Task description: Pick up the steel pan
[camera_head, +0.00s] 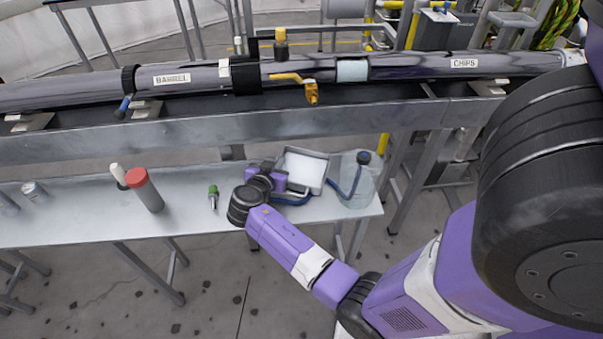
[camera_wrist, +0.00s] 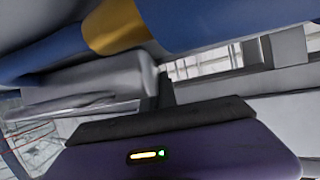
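The steel pan (camera_head: 306,170) looks like a shallow, pale grey rectangular pan on the lower metal table, tilted in the head view. My gripper (camera_head: 278,182) is at its left side, very close to it. Something blue (camera_head: 292,200) curves below the pan and the gripper. In the wrist view a blue shape with a yellow band (camera_wrist: 115,27) crosses the top, close to the camera, and a grey metallic shape (camera_wrist: 80,92) lies behind it. I cannot tell whether these belong to the pan. My fingertips are not clear in either view, and their contact with the pan is hidden.
Right of the pan stands a clear container (camera_head: 357,190) with a blue tube and dark cap. A long steel pipe (camera_head: 400,67) runs on a raised bench behind.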

